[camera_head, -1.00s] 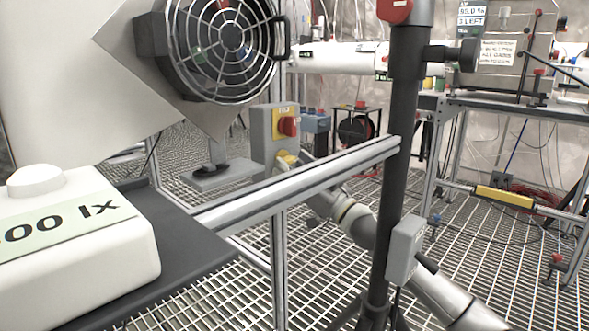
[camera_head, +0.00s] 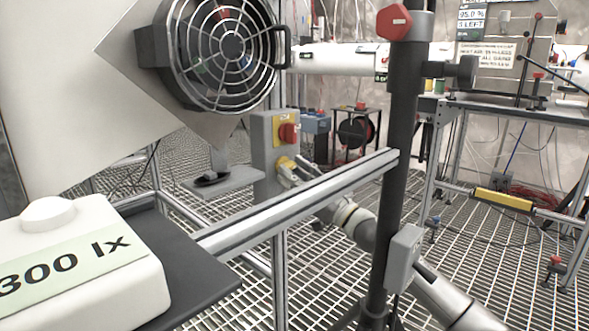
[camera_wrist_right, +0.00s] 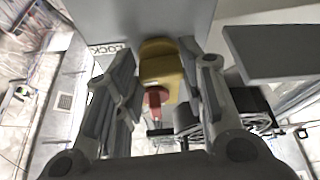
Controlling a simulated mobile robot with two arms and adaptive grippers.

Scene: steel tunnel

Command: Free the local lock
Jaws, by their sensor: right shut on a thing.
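A grey switch box (camera_head: 266,150) with a red knob (camera_head: 289,132) on a yellow plate stands behind the rail in the head view. A small yellow piece (camera_head: 285,163) sits low on its front. My right gripper (camera_head: 288,174) reaches it from the lower right. In the right wrist view, the fingers of my right gripper (camera_wrist_right: 158,95) stand on both sides of a yellow lock piece (camera_wrist_right: 160,66) with a red part (camera_wrist_right: 154,101) at its lower end. My left gripper is not in view.
A caged fan lamp (camera_head: 228,48) hangs above and left of the box. A metal rail (camera_head: 300,205) and a dark post (camera_head: 402,140) stand in front of my right arm. A white "300 lx" unit (camera_head: 95,290) fills the lower left. Grating floor lies below.

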